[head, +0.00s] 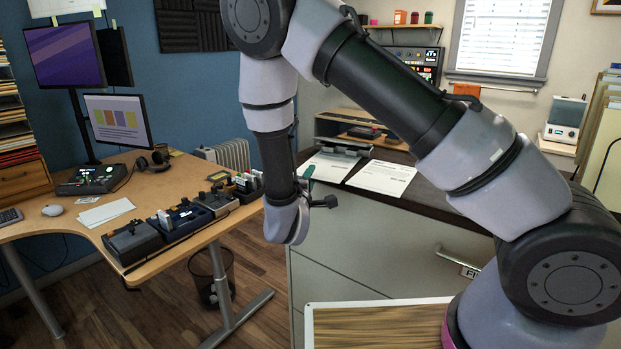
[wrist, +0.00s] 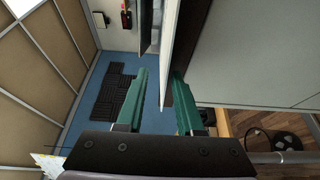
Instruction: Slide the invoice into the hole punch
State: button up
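Two white printed sheets lie on the dark cabinet top in the head view: a left sheet (head: 332,166) and a right sheet (head: 382,178). Which one is the invoice cannot be read. A low grey device (head: 346,148), apparently the hole punch, stands just behind the left sheet. My gripper (head: 307,174) is at the front edge of the cabinet top, by the left sheet's near end. In the wrist view my gripper (wrist: 159,74) is open, its green fingers apart. A thin white edge (wrist: 165,75), apparently the sheet seen edge-on, runs between them; contact cannot be told.
The cabinet top (head: 428,197) has a dark front edge close to my gripper. A wooden organiser (head: 345,122) stands behind the device. A desk (head: 75,222) with several boxes and monitors is at left. A waste bin (head: 207,278) stands on the floor.

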jog(key=v, duration=1)
jog(key=shift+s, duration=0.3)
